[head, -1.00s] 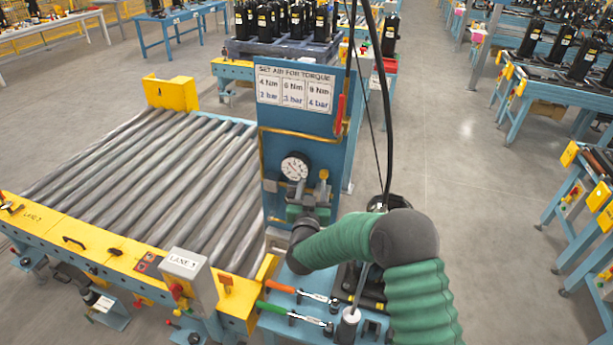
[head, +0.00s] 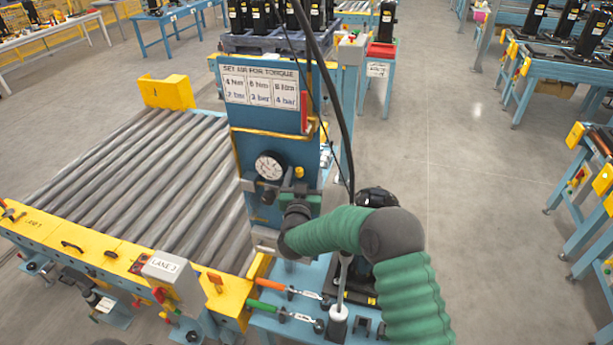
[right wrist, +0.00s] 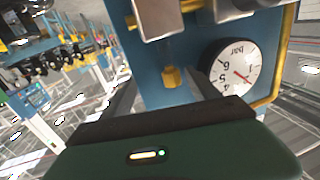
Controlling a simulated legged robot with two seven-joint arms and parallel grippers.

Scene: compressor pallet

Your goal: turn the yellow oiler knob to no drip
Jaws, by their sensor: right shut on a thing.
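The yellow oiler knob (head: 299,172) is on the blue panel, to the right of the round white pressure gauge (head: 268,166). My right gripper (head: 298,188) is at the panel, just in front of and below the knob, on my green arm. In the upside-down right wrist view, the knob (right wrist: 172,76) shows between the dark fingers of my right gripper (right wrist: 168,85), which is shut on it. The finger contact itself is hard to see. The gauge (right wrist: 235,66) is close beside it, with its needle near 4 to 5 bar. My left gripper is out of view.
Metal air-unit bodies (right wrist: 158,18) are close to the knob. A torque chart (head: 262,86) and a black hose (head: 335,90) are above. The roller conveyor (head: 135,180) is left. Orange and green-handled tools (head: 285,315) lie below. The floor (head: 465,190) at right is clear.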

